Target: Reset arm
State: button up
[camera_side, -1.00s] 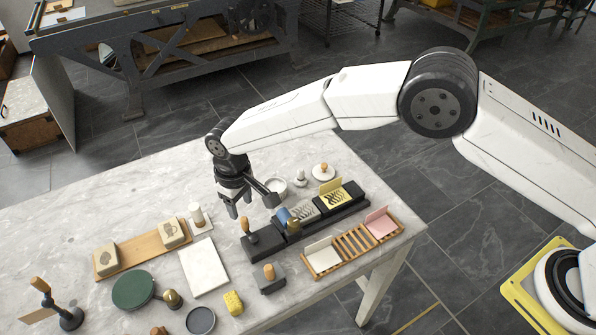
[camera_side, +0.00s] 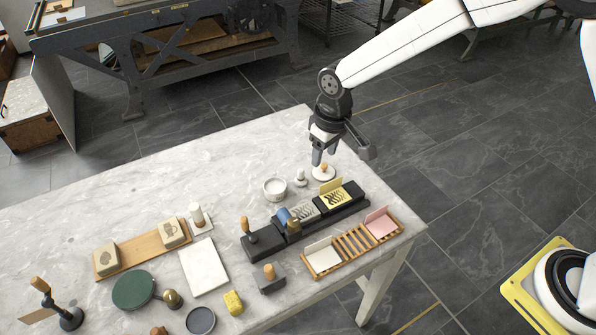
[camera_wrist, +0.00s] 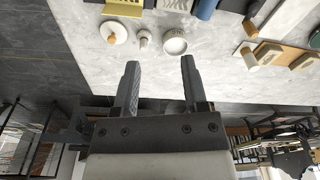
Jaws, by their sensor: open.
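My gripper (camera_side: 324,160) is open and empty above the far right edge of the grey stone table (camera_side: 250,150). In the wrist view its two dark fingers (camera_wrist: 160,75) stand apart with nothing between them. Near it on the table are a white round lid with a wooden knob (camera_side: 323,173), a small white knobbed piece (camera_side: 300,178) and a white bowl (camera_side: 274,188). These three also show in the wrist view, beyond the fingertips. Whether the fingertips stand above or behind the lid is hard to tell.
A black press bed (camera_side: 262,243) with yellow and grey blocks lies at the table's right. A wooden rack (camera_side: 352,244) holds pink and white cards. Stamps on a board (camera_side: 140,252), a white sheet (camera_side: 204,267) and a green disc (camera_side: 133,290) lie leftward. The table's far left is clear.

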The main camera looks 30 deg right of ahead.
jog(key=s+d+r+m+t, duration=0.1)
jog(key=s+d+r+m, duration=0.1)
jog(key=s+d, duration=1.3)
jog(key=s+m, duration=0.1)
jog(key=s, duration=0.1)
jog(key=shift+s+d+r, duration=0.25)
jog(key=shift+s+d, duration=0.1)
